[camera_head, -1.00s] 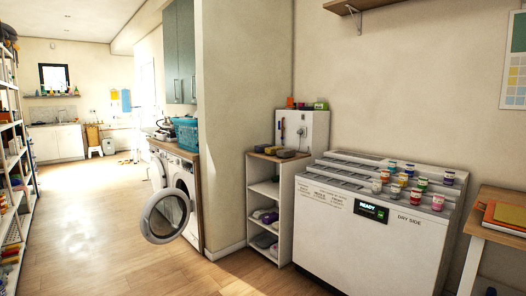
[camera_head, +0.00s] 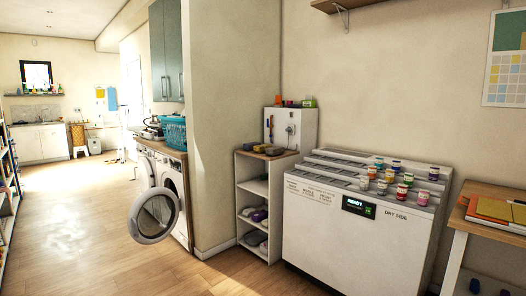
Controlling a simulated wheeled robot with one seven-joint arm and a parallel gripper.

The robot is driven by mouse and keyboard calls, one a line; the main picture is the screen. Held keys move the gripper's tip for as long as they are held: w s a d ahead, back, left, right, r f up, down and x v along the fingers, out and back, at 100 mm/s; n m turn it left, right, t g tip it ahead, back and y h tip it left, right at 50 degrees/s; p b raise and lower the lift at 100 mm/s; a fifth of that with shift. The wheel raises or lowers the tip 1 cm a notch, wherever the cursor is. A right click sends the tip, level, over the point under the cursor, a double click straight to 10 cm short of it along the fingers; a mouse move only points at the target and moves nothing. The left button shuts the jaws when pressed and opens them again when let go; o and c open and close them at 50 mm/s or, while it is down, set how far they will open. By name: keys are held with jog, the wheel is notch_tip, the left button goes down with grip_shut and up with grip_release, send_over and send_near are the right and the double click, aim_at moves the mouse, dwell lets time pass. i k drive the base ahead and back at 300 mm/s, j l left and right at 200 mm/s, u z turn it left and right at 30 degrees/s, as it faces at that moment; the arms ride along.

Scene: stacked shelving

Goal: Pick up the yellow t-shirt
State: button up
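I cannot pick out a yellow t-shirt for certain. Small yellow and blue cloth-like pieces (camera_head: 106,98) hang on the far back wall, too small to identify. A teal basket (camera_head: 173,132) stands on the wooden counter above the washing machines, and its contents cannot be made out. The front washer's round door (camera_head: 154,216) hangs open. A small shelf (camera_head: 251,200) holds folded dark, purple and grey items on its lower levels. My gripper is not in view.
A white machine (camera_head: 330,235) marked "DRY SIDE" with several small paint pots on top stands at right. A wooden table (camera_head: 488,226) is at the far right. Shelving (camera_head: 8,175) lines the left edge. Open wooden floor (camera_head: 75,235) runs to the back of the room.

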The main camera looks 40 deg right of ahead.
aim_at(261, 149)
jog(key=i+l+z, duration=0.2)
jog(key=i+l, duration=0.3)
jog(key=i, duration=0.2)
jog(key=i+l+z, duration=0.15)
jog(key=i+l, duration=0.2)
jog(key=i, duration=0.4)
jog(key=i+l+z, duration=0.2)
jog(key=i, duration=0.55)
jog(key=i+l+z, duration=0.15)
jog(key=i, duration=0.65)
jog(key=i+l+z, duration=0.2)
jog(key=i, duration=0.6)
